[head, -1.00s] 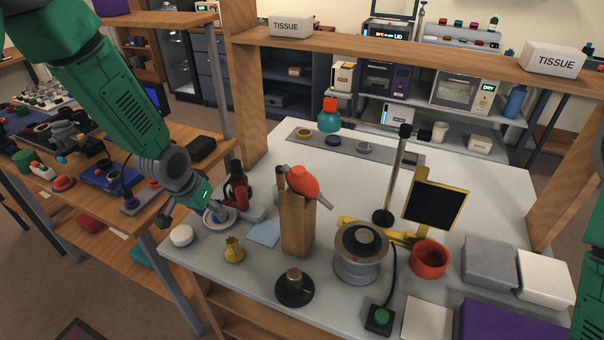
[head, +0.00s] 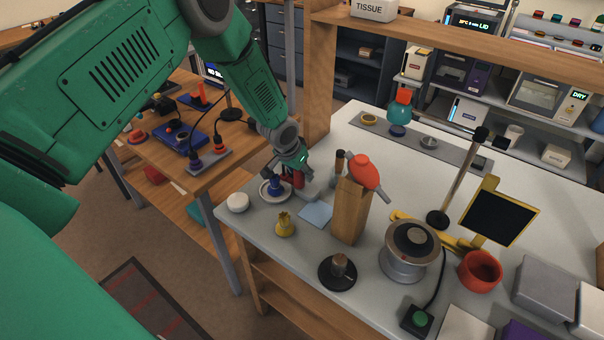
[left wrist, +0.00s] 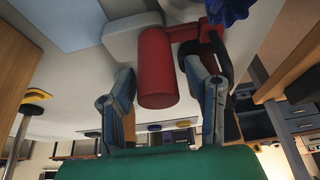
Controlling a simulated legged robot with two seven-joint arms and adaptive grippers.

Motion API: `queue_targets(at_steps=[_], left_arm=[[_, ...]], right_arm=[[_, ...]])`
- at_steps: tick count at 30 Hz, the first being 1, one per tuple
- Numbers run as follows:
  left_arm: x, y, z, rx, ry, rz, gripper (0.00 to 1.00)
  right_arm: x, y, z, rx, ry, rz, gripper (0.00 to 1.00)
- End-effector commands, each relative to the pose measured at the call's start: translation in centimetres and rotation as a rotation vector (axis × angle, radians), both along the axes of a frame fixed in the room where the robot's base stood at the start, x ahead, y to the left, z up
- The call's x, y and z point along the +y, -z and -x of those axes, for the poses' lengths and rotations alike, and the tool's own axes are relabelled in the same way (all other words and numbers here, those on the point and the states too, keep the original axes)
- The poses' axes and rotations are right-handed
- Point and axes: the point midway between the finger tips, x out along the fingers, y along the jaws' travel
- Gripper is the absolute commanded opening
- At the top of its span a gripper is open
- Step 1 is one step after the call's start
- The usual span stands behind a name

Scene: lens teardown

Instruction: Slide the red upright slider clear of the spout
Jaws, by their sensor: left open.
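The red upright slider (head: 299,180) stands on a light grey base (head: 312,192) near the left edge of the white table. In the left wrist view it is a red cylinder (left wrist: 155,75) with a red arm reaching right, beside a black curved part. My left gripper (head: 292,166) is at the slider, partly covering it. In the left wrist view my open left gripper (left wrist: 158,78) has one finger on each side of the cylinder; contact cannot be told. A blue part (head: 275,184) stands on a white dish beside the slider. I cannot clearly make out the spout. My right gripper is out of view.
A white round puck (head: 238,202), a yellow piece (head: 285,224) and a blue sheet (head: 316,214) lie near the slider. A wooden block (head: 349,212) with a red-orange tool stands to its right. A wooden shelf post (head: 319,85) rises behind.

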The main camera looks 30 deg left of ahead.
Motion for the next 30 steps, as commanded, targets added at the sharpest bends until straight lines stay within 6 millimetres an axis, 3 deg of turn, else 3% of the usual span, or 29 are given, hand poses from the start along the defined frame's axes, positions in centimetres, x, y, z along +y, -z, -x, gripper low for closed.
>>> queue_targets(at_steps=[4,13,14,17,18,23,30], left_arm=[[0.0,1.1,-0.4,0.0,-0.001,0.0,0.43],[-0.1,1.2,-0.5,0.0,0.0,-0.001,0.43],[-0.1,1.3,-0.5,0.0,0.0,-0.001,0.4],[-0.1,1.3,-0.5,0.0,0.0,-0.001,0.04],[0.0,1.3,-0.5,0.0,-0.001,0.0,0.0],[-0.4,1.3,-0.5,0.001,0.001,0.0,0.0],[-3.6,1.3,-0.3,0.001,0.004,-0.002,0.0]], right_arm=[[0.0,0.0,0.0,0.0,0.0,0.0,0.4],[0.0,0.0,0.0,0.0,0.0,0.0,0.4],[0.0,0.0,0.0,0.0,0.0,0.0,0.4],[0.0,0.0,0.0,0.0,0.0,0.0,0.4],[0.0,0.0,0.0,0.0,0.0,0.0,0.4],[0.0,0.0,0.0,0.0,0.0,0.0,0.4],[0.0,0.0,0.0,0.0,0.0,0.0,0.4]])
